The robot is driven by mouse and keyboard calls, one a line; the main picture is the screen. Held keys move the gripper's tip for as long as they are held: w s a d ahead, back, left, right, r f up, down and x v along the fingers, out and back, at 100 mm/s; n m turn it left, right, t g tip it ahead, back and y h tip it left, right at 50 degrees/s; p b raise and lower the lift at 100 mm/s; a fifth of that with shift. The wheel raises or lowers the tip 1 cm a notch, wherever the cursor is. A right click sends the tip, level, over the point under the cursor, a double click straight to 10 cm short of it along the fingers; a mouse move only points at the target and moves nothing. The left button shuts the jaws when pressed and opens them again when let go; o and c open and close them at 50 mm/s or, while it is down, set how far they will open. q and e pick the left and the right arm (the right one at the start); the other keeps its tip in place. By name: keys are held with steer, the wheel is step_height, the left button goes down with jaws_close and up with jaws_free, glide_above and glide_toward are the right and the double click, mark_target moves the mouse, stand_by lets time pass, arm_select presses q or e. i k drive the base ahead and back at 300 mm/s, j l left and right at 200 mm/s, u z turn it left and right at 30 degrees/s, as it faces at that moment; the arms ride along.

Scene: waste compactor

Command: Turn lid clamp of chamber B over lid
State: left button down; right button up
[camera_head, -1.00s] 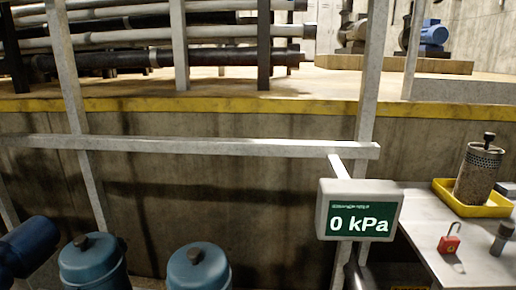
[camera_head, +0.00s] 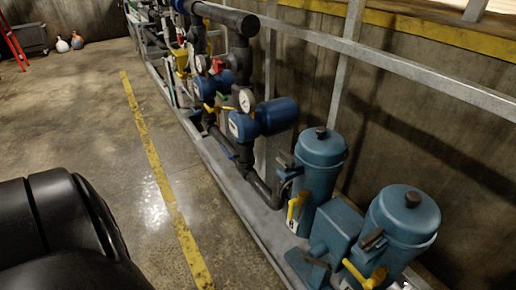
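Two blue cylindrical chambers with domed lids and dark top knobs stand at the lower right: a farther one (camera_head: 319,165) and a nearer one (camera_head: 402,226). I see no label showing which is chamber B. Neither gripper is in view.
A blue box-shaped part (camera_head: 336,230) sits between the chambers. Pipes, gauges (camera_head: 246,100) and a blue motor (camera_head: 276,115) continue along the skid behind. A grey rail (camera_head: 400,75) runs along the wall.

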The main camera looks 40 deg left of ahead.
mark_target(285, 160)
steer(key=u, duration=1.2)
